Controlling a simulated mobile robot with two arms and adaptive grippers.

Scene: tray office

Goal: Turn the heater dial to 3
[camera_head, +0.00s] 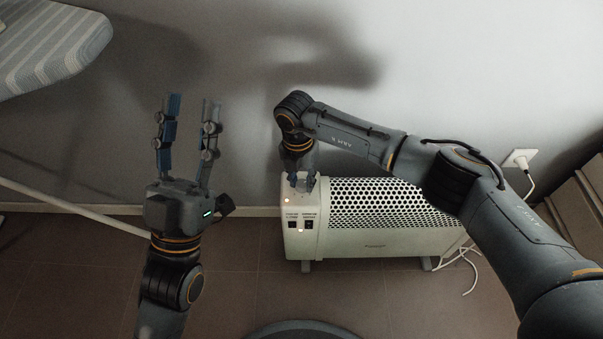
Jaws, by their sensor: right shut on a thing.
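A white heater (385,242) with a perforated top grille stands on the floor by the wall. Its control end (303,240) faces me at the left, with two dark switches and small lit lamps. My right gripper (301,184) reaches down onto the top of this control end and is shut on the heater dial. The dial itself is hidden by the fingers, so its setting cannot be read. My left gripper (188,100) is open and empty, fingers pointing up, left of the heater and apart from it.
A striped ironing board (50,40) juts in at the upper left, with a pale leg (75,208) crossing low. A plug sits in a wall socket (519,159) at right, and a white cable (471,275) lies on the floor. Cardboard-like panels (573,215) lean at the right.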

